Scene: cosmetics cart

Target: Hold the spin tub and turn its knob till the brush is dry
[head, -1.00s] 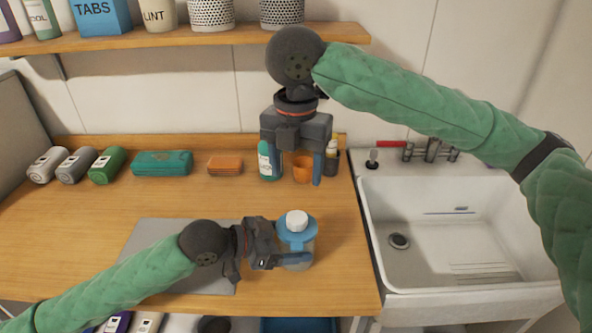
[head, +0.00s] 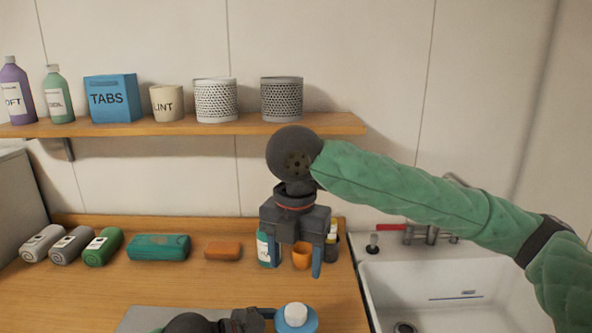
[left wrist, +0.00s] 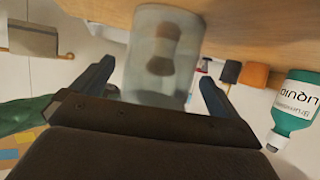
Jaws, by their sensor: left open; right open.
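The spin tub has a blue lid (head: 296,322) and a white knob (head: 295,312) on top, at the bottom edge of the head view. In the left wrist view its clear body (left wrist: 160,62) stands upside down in the picture, with a dark brush (left wrist: 165,48) blurred inside. My left gripper (left wrist: 153,88) is open, with one finger on each side of the tub; contact cannot be told. My right gripper (head: 296,268) is open and empty, pointing down above the counter, behind the tub and in front of the small containers at the back.
A teal bottle (head: 264,248) and an orange cup (head: 302,257) stand behind my right gripper. Rolled towels (head: 103,247), a teal case (head: 158,247) and an orange block (head: 222,251) line the back. A sink (head: 440,300) lies right, a loaded shelf (head: 190,127) above.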

